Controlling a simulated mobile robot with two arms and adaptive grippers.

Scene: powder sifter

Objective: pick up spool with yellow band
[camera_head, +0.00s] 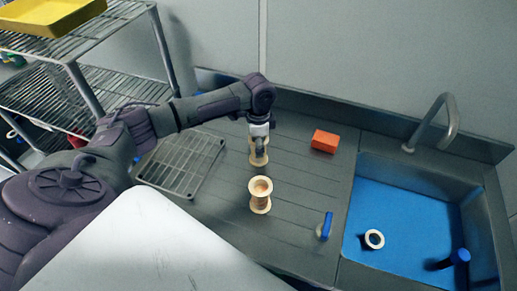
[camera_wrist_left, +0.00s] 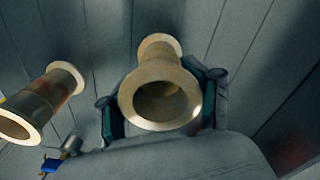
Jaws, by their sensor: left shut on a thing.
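My left gripper (camera_head: 259,143) is shut on a pale wooden spool (camera_head: 259,157) on the grey drainboard. In the left wrist view this spool (camera_wrist_left: 160,72) sits between the two fingers, its hollow end facing the camera. Its band is hidden, so I cannot tell the band's colour. A second pale spool (camera_head: 261,193) stands upright nearer to me. It also shows at the left of the left wrist view (camera_wrist_left: 42,100), with a dull brown-reddish middle. A third spool (camera_head: 374,239) lies in the blue-bottomed sink. My right gripper is not in view.
An orange block (camera_head: 325,141) lies right of the gripper. A small blue-handled item (camera_head: 325,227) is near the sink (camera_head: 400,203). A wire rack (camera_head: 181,162) lies to the left. A tap (camera_head: 436,121) rises behind the sink, where a dark blue item (camera_head: 455,258) lies.

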